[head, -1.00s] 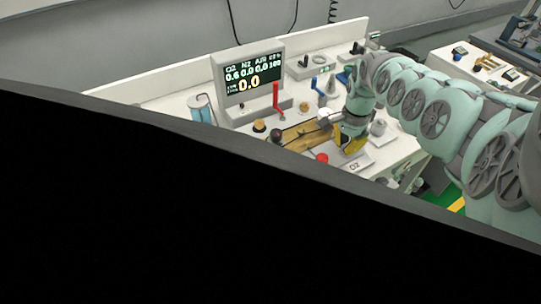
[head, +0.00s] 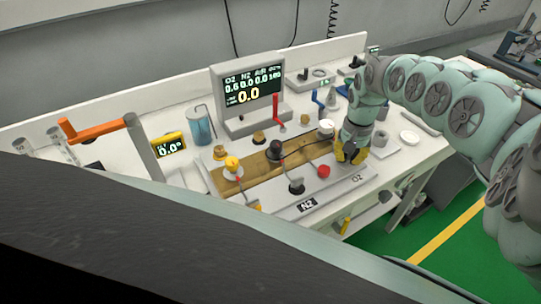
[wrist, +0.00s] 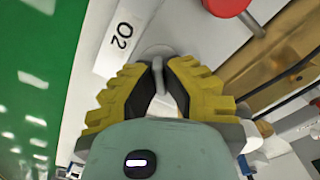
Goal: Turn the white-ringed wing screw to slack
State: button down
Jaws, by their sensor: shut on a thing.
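The wing screw (wrist: 158,66) shows in the wrist view as a grey upright wing on a pale round base, beside the O2 label (wrist: 121,36). My gripper (wrist: 158,80) has its yellow fingers closed on the wing from both sides. In the head view my gripper (head: 350,156) points down at the right part of the bench, by the O2 plate, and hides the screw there. The wing's lower part is between the fingers, so its exact turn is hard to read.
A red knob (head: 323,171) is close left of my gripper; it also shows in the wrist view (wrist: 226,5). A white-topped knob (head: 326,126) stands behind.

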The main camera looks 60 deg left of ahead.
jog(key=n+b, duration=0.1)
jog(key=n, duration=0.2)
jog(key=shift+w+f+n+b, duration=0.1)
jog(key=shift+f+n+b, duration=0.05)
jog(key=shift+n+b, duration=1)
jog(key=shift+n, duration=1.15)
jog(key=c, duration=1.1)
grip_release()
jog(key=shift+o, duration=0.2)
jog(key=shift+r, duration=0.25)
notch_tip(320, 180, up, 12)
